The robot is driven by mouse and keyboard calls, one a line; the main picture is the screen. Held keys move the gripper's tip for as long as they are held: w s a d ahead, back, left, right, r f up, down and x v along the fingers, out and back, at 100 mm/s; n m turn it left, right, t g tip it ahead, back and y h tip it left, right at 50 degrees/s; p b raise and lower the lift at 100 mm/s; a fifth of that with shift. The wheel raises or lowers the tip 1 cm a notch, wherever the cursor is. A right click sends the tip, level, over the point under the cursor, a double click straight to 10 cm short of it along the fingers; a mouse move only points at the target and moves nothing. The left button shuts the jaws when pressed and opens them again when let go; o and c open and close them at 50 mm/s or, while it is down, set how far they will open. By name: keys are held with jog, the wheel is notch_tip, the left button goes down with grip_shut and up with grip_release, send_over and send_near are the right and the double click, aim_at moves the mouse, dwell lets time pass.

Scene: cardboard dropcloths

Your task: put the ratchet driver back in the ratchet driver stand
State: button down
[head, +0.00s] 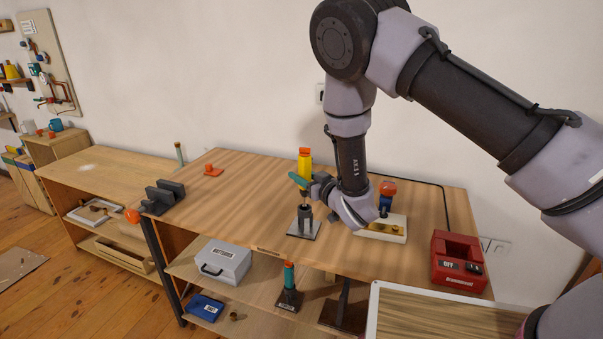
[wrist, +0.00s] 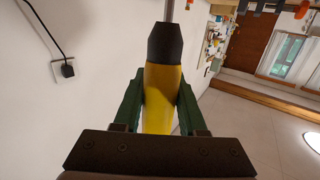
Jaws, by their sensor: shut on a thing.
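The ratchet driver has a yellow handle (head: 305,168) with an orange top end, and it stands about upright in the head view. My gripper (head: 299,181) reaches in from the right with its teal-green fingers shut on the handle. The wrist view shows the yellow handle (wrist: 159,95) between both fingers, with a black collar and a thin metal shaft beyond. The ratchet driver stand (head: 305,225), a dark post on a flat grey base, is directly below the driver on the workbench. Whether the driver's lower end is inside the post or just above it, I cannot tell.
On the workbench (head: 250,185), a cream block (head: 388,231) holding a blue-and-red tool and a red box (head: 458,262) are to the right. A dark grooved block (head: 163,196) is at the left. A teal-and-red tool (head: 289,277) stands on the shelf below. The bench's left middle is mostly clear.

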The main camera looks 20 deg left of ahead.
jog(key=shift+f, duration=3.2)
jog(key=shift+c, duration=1.9)
grip_release()
jog(key=shift+d, duration=0.1)
send_near(305, 196)
jog(key=w, duration=0.2)
jog(key=shift+s+a+f, duration=0.2)
jog(key=shift+a+f, duration=0.2)
jog(key=shift+a, duration=0.15)
